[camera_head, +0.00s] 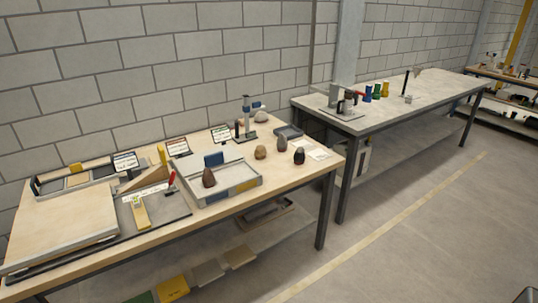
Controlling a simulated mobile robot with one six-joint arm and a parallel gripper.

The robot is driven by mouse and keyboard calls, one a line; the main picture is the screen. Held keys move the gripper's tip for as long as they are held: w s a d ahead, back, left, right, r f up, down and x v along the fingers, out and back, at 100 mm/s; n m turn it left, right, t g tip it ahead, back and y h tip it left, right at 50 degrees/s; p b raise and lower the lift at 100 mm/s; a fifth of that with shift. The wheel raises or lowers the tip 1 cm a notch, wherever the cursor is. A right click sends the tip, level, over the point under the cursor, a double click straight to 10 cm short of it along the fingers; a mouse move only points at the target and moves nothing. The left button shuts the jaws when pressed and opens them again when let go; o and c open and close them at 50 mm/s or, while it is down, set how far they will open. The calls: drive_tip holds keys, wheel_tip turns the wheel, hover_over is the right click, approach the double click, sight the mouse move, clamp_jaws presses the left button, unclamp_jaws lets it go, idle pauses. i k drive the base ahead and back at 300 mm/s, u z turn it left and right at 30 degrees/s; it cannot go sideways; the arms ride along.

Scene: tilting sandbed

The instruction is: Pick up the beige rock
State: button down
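A rounded tan rock (261,152), the closest to beige among the stones on the near wooden-topped table, rests right of a shallow tray. A grey-brown rock (281,142) and a dark rock (299,155) stand to its right. A paler, whitish rock (261,116) lies farther back beside a small stand; its exact tint is hard to tell. A brown cone-shaped rock (209,178) sits in the tray. My gripper is not recognisable in view.
The near table (60,222) also holds the shallow tray (225,195), a stand (247,118), sign cards and a flat sand-coloured bed at left. A second table (430,92) with coloured cups stands behind right. The floor (420,230) in front is clear.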

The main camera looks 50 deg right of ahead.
sight(260, 152)
drive_tip(key=u, duration=0.25)
drive_tip(key=k, duration=0.15)
drive_tip(key=z, duration=1.85)
drive_tip(key=k, duration=0.85)
drive_tip(key=u, duration=0.2)
drive_tip(key=i, duration=0.7)
